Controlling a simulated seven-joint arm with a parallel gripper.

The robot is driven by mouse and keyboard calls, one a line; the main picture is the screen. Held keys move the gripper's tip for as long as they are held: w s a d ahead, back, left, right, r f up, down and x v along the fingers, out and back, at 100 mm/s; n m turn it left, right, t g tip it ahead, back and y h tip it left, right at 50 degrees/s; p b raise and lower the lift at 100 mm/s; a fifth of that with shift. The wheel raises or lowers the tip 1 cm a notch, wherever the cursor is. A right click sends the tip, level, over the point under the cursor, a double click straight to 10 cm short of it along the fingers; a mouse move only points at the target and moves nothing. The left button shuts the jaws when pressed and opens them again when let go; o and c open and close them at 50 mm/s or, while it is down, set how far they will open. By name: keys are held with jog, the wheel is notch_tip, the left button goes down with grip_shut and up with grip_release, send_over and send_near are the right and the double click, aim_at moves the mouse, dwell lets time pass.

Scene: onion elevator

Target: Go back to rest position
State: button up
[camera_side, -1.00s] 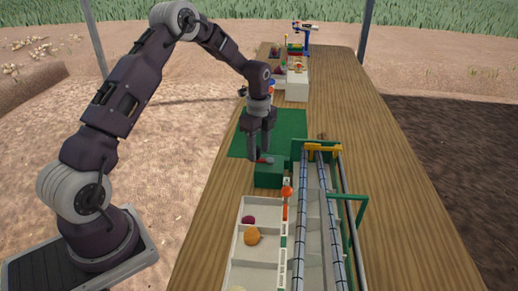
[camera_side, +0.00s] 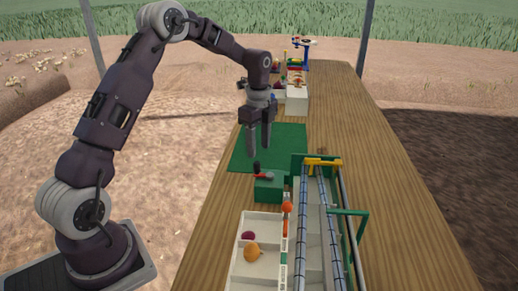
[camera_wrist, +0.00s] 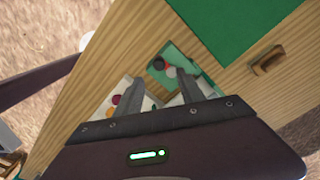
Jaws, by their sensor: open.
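My gripper (camera_side: 259,139) points down over the near part of the green mat (camera_side: 285,138), behind the green box (camera_side: 270,188). Its two fingers are apart with nothing between them. It also shows in the wrist view (camera_wrist: 162,88), fingers spread. A small lever with a black knob and a red part (camera_side: 260,172) sits on top of the green box, just below and in front of the fingertips, not touching them. In the wrist view, the lever's black knob (camera_wrist: 159,63) shows beyond the fingers.
A white sorting tray (camera_side: 247,284) with an orange onion (camera_side: 252,252) and a dark red onion (camera_side: 248,236) lies in front. A roller conveyor with a green frame (camera_side: 347,212) and yellow bar stands beside it. White bins (camera_side: 297,99) stand at the back. The table's right side is clear.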

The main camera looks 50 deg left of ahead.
jog(key=s+d+r+n+t+y, duration=0.1)
jog(key=s+d+r+n, duration=0.2)
jog(key=s+d+r, duration=0.4)
jog(key=s+d+r+n+t, duration=0.1)
jog(key=s+d+r+n, duration=0.2)
jog(key=r, duration=0.5)
jog(key=s+d+n+t, duration=0.1)
jog(key=s+d+n, duration=0.2)
jog(key=s, duration=0.7)
jog(key=s+d+r+n+t+h, duration=0.1)
jog(key=s+d+n+t, duration=0.1)
jog(key=s+n, duration=0.4)
jog(key=s, duration=0.4)
jog(key=shift+s+d+n+t, duration=0.3)
jog(key=shift+s+d+n, duration=0.1)
jog(key=shift+r, duration=0.1)
